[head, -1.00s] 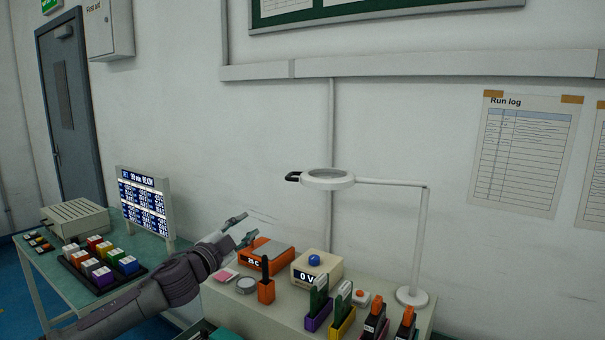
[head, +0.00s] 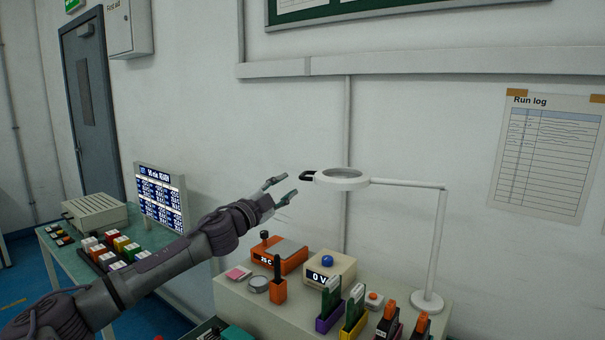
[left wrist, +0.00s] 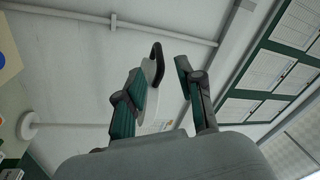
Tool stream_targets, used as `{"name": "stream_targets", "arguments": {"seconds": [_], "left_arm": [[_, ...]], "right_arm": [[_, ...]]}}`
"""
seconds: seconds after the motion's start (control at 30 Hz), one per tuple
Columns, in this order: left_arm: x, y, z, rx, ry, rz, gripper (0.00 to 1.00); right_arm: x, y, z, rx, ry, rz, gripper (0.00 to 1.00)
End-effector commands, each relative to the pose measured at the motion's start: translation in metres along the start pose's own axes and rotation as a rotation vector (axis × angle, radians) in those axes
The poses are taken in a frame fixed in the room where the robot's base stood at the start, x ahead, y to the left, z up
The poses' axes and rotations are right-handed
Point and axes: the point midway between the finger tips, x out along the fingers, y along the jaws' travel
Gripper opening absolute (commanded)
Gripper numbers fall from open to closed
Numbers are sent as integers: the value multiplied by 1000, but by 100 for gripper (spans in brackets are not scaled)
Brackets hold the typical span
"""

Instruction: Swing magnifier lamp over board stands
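The white magnifier lamp (head: 342,183) stands on the bench with its ring head at the end of a level arm pointing left. Its black handle (head: 308,176) sticks out toward my left gripper (head: 290,185), which is open, empty and just left of it. In the left wrist view, the handle (left wrist: 157,62) shows between the spread fingertips (left wrist: 159,67), and one finger partly hides the ring head (left wrist: 150,103). I cannot see contact. Board stands, purple (head: 325,324) and yellow (head: 351,330) among them, hold upright boards at the bench front. My right gripper is out of view.
An orange 25 C unit (head: 291,263), a cream 0 V meter (head: 342,264) and an orange holder (head: 279,291) stand on the bench (head: 240,303) below my gripper. A wall (head: 420,130) is behind. The air around the lamp head looks clear.

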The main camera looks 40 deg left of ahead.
Motion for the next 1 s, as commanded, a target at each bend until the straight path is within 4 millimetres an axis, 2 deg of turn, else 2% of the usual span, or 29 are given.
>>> {"name": "stream_targets", "arguments": {"seconds": [0.03, 0.4, 0.6, 0.77, 1.0], "left_arm": [[6, -6, -2, -6, -2, -4, 37], [48, -5, -4, -6, 0, -3, 37], [70, -3, -2, -5, 0, -1, 37], [78, 0, -2, -2, 0, 1, 37], [79, 1, -1, 0, 1, 3, 37]], "right_arm": [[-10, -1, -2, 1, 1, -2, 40], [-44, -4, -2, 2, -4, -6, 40], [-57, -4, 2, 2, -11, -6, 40], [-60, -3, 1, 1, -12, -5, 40], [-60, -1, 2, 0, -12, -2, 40]]}}
